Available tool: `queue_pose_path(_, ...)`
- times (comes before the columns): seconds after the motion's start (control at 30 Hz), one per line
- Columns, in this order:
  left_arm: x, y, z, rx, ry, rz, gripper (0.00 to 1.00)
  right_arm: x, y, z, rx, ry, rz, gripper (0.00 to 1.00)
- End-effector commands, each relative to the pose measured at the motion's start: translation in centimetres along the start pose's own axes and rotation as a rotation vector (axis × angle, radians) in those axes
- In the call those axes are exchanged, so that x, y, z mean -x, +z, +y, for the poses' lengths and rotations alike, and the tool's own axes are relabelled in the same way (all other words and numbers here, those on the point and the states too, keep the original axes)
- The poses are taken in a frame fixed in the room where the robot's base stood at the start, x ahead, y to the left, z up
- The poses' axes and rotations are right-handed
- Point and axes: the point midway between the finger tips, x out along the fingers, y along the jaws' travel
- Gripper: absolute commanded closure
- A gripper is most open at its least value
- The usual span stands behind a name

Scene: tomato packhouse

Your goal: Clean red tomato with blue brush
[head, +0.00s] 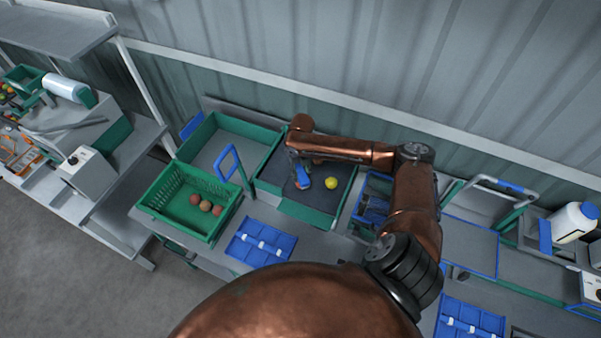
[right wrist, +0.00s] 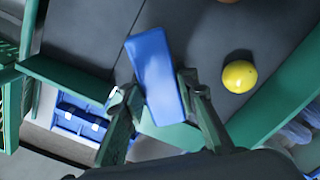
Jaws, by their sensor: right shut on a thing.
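My right gripper (head: 299,172) is over the dark-floored green-walled tray (head: 309,215). It is shut on the blue brush (right wrist: 152,62), which stands out between the fingers in the right wrist view. The brush also shows as a small blue patch in the head view (head: 304,183). A yellow tomato (head: 332,183) lies on the tray floor to the right of the brush, apart from it. My left gripper is not in view.
A green slatted crate (head: 165,205) left of the tray holds several reddish tomatoes (head: 206,206). An empty grey-floored bin (head: 215,150) stands behind it. A blue tray (head: 260,243) lies in front. A blue handle (head: 229,160) stands up between the crate and tray.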

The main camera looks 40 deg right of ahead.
Motion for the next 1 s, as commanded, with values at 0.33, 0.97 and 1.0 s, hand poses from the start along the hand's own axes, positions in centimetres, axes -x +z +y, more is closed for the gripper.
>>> queue_pose_path(0.33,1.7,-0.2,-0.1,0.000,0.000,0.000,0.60,-0.2,-2.1,-0.1,0.001,-0.001,0.009,0.99)
queue_pose_path(0.97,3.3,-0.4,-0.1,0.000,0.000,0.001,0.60,-0.4,-4.1,-0.1,-0.001,-0.001,0.008,0.99)
queue_pose_path(1.0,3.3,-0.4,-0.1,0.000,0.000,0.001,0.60,-0.4,-4.1,-0.1,0.000,-0.001,0.008,0.99)
